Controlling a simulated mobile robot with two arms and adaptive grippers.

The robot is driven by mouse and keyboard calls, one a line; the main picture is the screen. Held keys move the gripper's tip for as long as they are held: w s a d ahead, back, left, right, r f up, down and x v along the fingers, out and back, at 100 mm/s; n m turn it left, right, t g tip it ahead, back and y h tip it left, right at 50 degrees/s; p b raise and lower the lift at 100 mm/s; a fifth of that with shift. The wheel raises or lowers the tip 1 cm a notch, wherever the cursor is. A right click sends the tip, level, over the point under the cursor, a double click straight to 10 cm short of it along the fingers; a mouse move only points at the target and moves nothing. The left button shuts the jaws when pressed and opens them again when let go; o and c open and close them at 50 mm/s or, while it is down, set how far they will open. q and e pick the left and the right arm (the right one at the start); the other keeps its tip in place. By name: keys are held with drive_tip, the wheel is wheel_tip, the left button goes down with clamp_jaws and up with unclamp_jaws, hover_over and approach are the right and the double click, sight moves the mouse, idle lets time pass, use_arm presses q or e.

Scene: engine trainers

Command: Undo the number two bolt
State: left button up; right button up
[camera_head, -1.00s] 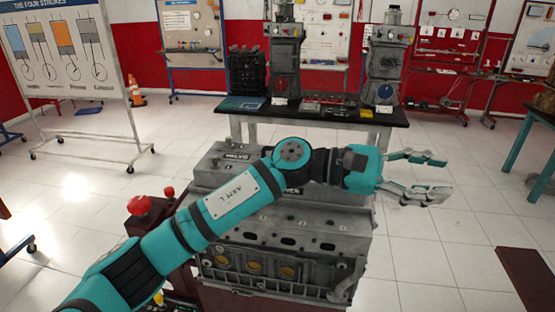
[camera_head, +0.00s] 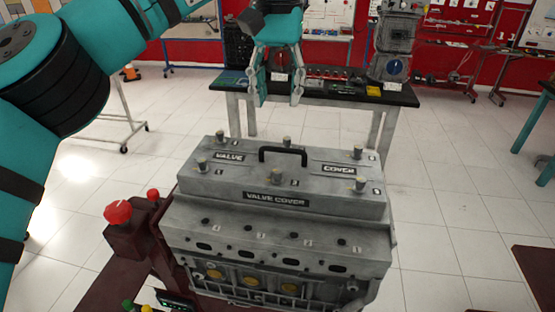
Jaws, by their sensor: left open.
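The grey valve cover (camera_head: 230,190) sits on the engine block (camera_head: 260,235), with a black handle (camera_head: 283,153) on top. Several bolts stand upright in it: a back row with a left bolt (camera_head: 220,137), a middle bolt (camera_head: 287,142) and a right bolt (camera_head: 357,152), and a front row with a left bolt (camera_head: 202,164), a middle bolt (camera_head: 277,175) and a right bolt (camera_head: 360,183). Small number marks lie beside them, too small to read surely. My left gripper (camera_head: 276,100) is open and empty, fingers down, above the cover's back edge and apart from the bolts. My right gripper is not in view.
A red knob (camera_head: 117,213) and a smaller one stand on the stand left of the engine. A black-topped table (camera_head: 400,96) with machines and trays is behind. A wheeled board stand is at the back left.

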use_arm(q)
wheel_tip(320, 180, down, 3)
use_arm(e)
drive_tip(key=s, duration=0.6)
use_arm(q)
drive_tip(key=p, duration=0.2)
approach(277, 171)
wheel_tip(277, 171, down, 5)
drive_tip(key=shift+f, duration=0.15)
wheel_tip(277, 171, down, 2)
drive_tip(key=shift+f+p, duration=0.15)
drive_tip(key=shift+p, duration=0.15)
drive_tip(key=shift+w+f, duration=0.1)
drive_tip(key=shift+f, duration=0.55)
clamp_jaws()
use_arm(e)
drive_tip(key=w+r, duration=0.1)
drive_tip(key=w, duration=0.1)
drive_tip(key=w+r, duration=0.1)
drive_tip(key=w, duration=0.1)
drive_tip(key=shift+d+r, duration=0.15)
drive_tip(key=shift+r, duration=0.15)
